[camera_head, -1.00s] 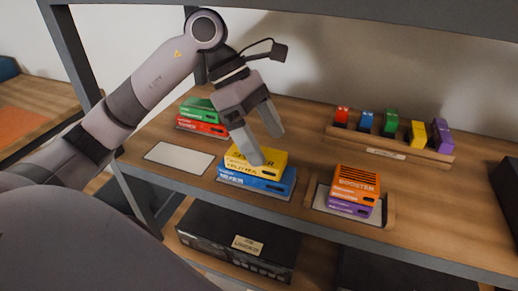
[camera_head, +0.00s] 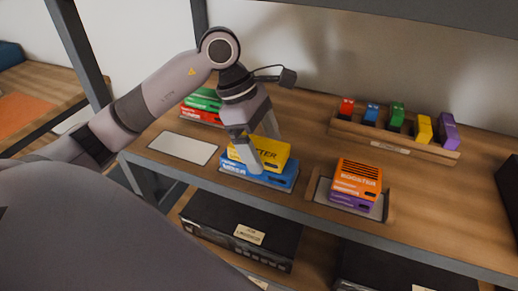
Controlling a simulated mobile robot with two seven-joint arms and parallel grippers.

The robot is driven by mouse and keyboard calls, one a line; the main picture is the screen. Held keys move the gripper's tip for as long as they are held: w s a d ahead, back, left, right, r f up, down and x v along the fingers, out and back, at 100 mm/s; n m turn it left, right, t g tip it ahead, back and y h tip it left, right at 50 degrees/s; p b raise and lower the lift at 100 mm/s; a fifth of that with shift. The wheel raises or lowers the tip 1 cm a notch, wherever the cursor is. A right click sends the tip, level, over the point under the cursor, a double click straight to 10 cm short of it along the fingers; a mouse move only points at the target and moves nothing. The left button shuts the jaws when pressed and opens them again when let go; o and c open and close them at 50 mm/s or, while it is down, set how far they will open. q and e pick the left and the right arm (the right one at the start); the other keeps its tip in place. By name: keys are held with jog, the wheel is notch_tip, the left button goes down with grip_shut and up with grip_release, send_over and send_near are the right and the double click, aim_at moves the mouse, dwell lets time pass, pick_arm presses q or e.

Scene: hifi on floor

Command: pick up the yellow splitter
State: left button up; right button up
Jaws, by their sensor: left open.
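The yellow splitter (camera_head: 272,154) is a flat yellow box lying on top of a blue box (camera_head: 262,176) near the shelf's front edge. My left gripper (camera_head: 264,155) comes down from above at the splitter. It is open, with one finger in front of the splitter's near face and the other behind it. The near finger hides part of the label. I cannot tell whether either finger touches the box. My right gripper is not in view.
An orange box (camera_head: 357,176) sits on a purple box (camera_head: 350,200) in a tray to the right. Green and red boxes (camera_head: 199,116) are stacked behind the arm. A wooden rack (camera_head: 395,142) holds several coloured pieces at the back. A white plate (camera_head: 183,148) is empty.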

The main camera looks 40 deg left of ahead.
pick_arm(q)
jog(key=shift+f+b, duration=0.25)
jog(key=shift+b, duration=0.15)
dwell(0.4)
jog(key=c, duration=1.2)
jog(key=shift+r, duration=0.15)
